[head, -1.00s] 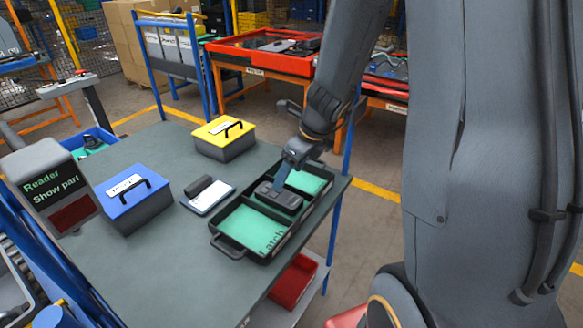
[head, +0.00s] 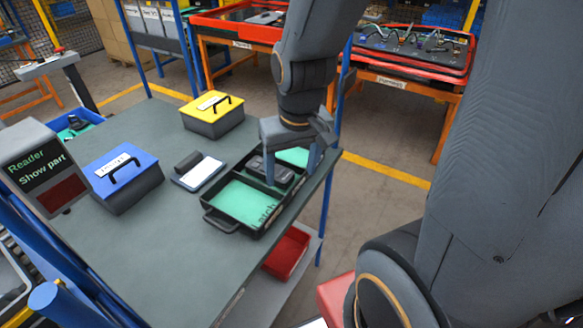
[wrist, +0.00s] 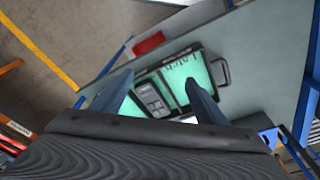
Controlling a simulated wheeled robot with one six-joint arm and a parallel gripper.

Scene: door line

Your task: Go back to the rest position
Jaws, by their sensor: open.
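My gripper (head: 290,165) is over the black tray (head: 236,230) with green-lined compartments on the table's right side. In the wrist view my gripper (wrist: 158,95) has its two fingers wide apart with nothing between them, above the tray (wrist: 222,72). The gripper partly hides the tray's far end in the head view.
On the table (head: 150,240) stand a blue-lidded box (head: 125,180), a yellow-lidded box (head: 212,115), a white-topped pad (head: 198,172) and a reader (head: 42,165). A red bin (head: 287,252) sits below the table. The front of the tabletop is clear.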

